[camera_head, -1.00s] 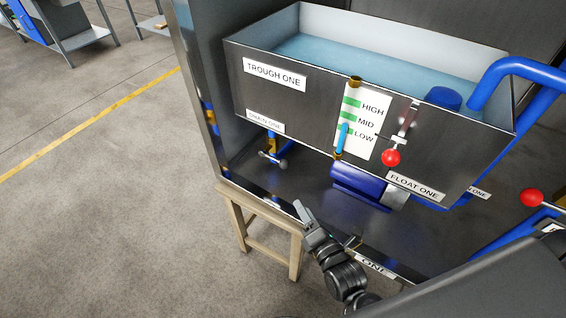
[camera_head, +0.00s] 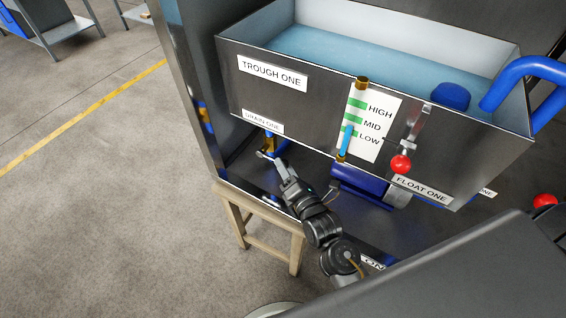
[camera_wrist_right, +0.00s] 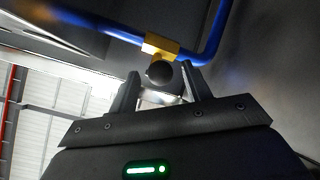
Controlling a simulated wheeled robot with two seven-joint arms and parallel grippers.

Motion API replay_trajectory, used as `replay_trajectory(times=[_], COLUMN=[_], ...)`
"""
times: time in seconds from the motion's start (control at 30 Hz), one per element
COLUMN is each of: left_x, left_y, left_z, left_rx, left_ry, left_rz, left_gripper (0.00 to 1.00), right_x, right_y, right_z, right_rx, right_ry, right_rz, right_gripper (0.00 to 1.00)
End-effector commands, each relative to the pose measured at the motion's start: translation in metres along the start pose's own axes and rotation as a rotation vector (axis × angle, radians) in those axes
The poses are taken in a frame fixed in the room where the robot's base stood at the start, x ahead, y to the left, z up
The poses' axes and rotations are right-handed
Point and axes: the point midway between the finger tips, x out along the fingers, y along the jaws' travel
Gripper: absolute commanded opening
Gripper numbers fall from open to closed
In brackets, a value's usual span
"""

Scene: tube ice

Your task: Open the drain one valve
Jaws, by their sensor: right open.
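The drain one valve (camera_head: 269,146) is a small brass valve with a metal handle, below the DRAIN ONE label (camera_head: 263,122) at the trough's lower left. In the right wrist view its yellow body (camera_wrist_right: 161,45) sits on a blue pipe, with a dark round part and a silvery piece in front. My right gripper (camera_head: 281,165) is just in front of the valve and partly hides it. In the right wrist view the gripper (camera_wrist_right: 160,74) is open, its fingers on either side of the dark round part. I cannot tell if they touch it. My left gripper is not in view.
Trough one (camera_head: 330,95) holds water above the valve. A sight tube (camera_head: 350,125) and a red float knob (camera_head: 401,164) are on its front. A wooden stool (camera_head: 262,226) stands below. A blue motor-like body (camera_head: 358,183) lies under the trough.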

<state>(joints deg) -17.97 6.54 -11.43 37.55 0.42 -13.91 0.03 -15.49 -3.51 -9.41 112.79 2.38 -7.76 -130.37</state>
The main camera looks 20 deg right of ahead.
Motion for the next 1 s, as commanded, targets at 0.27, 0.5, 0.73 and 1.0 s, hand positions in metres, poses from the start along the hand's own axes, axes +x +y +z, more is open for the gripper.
replay_trajectory(times=[0.27, 0.5, 0.73, 1.0], left_x=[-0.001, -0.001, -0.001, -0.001], left_y=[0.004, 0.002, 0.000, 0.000], left_z=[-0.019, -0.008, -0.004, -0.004], left_rx=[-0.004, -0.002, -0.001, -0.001], left_ry=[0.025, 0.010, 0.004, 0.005], left_rz=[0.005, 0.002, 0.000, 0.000], left_gripper=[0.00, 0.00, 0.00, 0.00], right_x=[0.023, 0.023, 0.023, 0.023], right_y=[0.001, 0.001, 0.001, 0.001], right_z=[-0.001, -0.001, -0.001, -0.001], right_rx=[0.001, 0.001, 0.000, 0.000], right_ry=[0.002, 0.002, 0.002, 0.002], right_rz=[0.002, 0.001, 0.001, 0.001], right_gripper=[0.49, 0.49, 0.22, 0.00])
